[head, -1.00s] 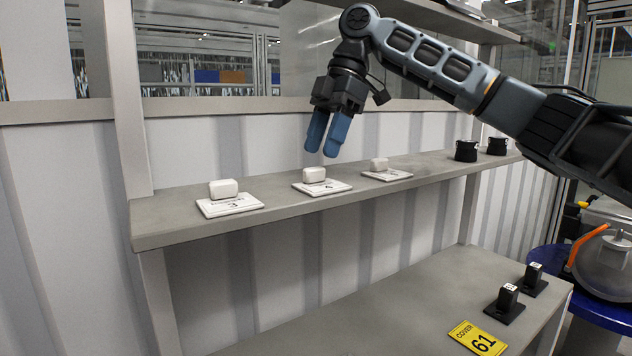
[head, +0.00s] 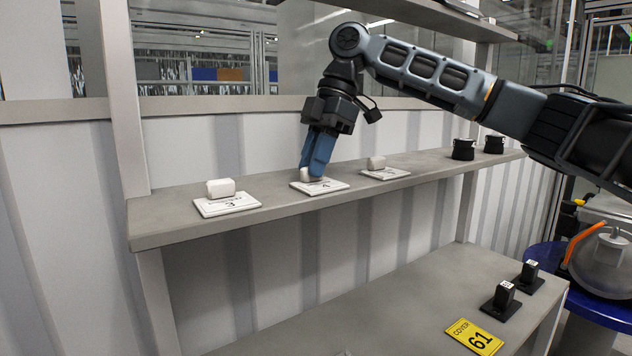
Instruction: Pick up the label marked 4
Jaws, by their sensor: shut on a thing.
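Three white labels, each a flat plate with a small white block on top, lie in a row on the grey shelf (head: 190,229). The middle label (head: 325,187) has a small mark that looks like a 4. My gripper (head: 315,172) points down at it, with its blue fingers shut on the block of this label. The fingers partly hide the block. The plate appears to rest on the shelf. The left label (head: 228,205) is marked 3. The right label (head: 385,173) has a mark too small to read.
Two black cylindrical parts (head: 463,149) stand farther right on the shelf. On the lower shelf are two small black stands (head: 501,303) and a yellow COVER 61 sign (head: 474,337). A wall panel rises close behind the upper shelf. A blue round table stands at the right.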

